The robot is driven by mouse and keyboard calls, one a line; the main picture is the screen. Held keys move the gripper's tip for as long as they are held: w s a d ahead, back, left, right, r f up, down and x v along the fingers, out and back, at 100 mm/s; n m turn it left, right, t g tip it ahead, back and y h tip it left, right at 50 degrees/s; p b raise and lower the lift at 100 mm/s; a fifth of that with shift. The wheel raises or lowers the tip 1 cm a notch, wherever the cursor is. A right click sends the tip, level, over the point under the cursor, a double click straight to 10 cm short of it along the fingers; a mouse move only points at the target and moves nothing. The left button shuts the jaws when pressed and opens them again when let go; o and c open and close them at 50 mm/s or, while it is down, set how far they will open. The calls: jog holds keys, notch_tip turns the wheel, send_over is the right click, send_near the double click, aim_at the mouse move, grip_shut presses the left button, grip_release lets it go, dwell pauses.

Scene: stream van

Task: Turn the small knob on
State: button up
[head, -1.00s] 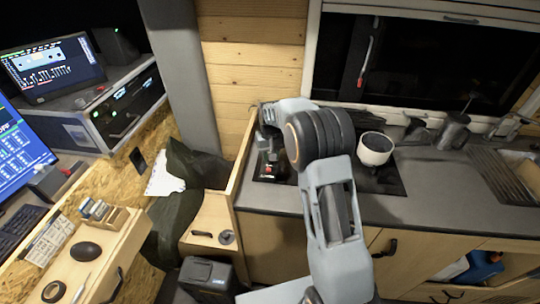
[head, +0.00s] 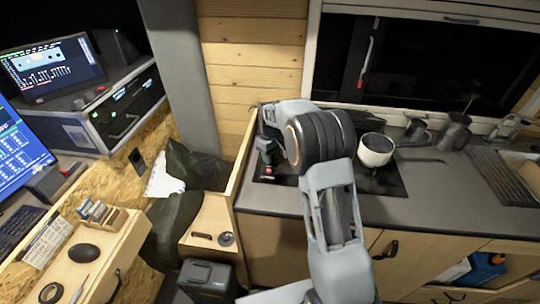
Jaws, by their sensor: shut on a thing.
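My gripper (head: 267,168) points down at the left end of the dark cooktop (head: 391,183), just right of the wooden partition. It looks shut on the small knob there. The knob itself is too small and too covered by the fingers to make out, so I cannot tell how far it is turned. A tiny red spot shows at the fingertips. My arm bends over the counter and hides part of the cooktop.
A white pot (head: 375,150) stands on the cooktop, right of my arm. Dark jugs (head: 453,132) stand farther right on the counter (head: 440,190). A wooden partition (head: 243,160) rises close to the left of my gripper. The front counter is clear.

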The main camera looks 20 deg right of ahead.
jog(key=shift+r, duration=0.1)
jog(key=o, duration=0.9)
jog(key=shift+o, duration=0.2)
notch_tip(320, 180, up, 14)
jog(key=shift+b, duration=0.35)
